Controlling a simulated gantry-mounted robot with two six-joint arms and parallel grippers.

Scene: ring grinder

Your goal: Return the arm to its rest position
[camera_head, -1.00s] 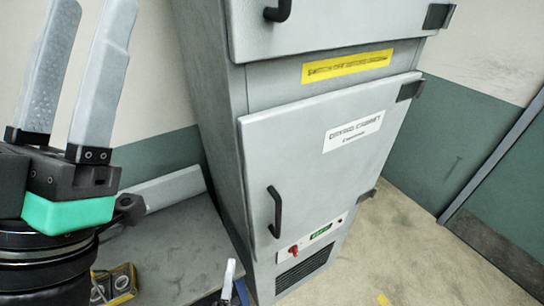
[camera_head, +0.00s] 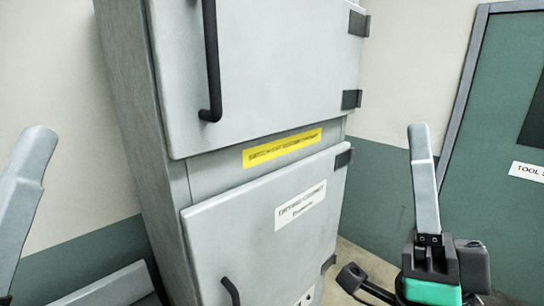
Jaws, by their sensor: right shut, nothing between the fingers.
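My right gripper (camera_head: 422,140) shows at the lower right, pointing up, with its pale grey fingers together and nothing between them. It has a green and black body and appears in front of the wall and floor to the right of the cabinet. Part of my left gripper (camera_head: 25,175) shows at the left edge, pointing up. Only a grey finger is in view, so whether it is open is hidden. No object is seen in either gripper.
A tall grey cabinet (camera_head: 125,120) fills the middle, with two shut doors, black handles (camera_head: 212,65), a yellow label (camera_head: 282,147) and a white label (camera_head: 300,205). A green door (camera_head: 510,110) with a sign stands at the right. A grey surface (camera_head: 110,288) lies at lower left.

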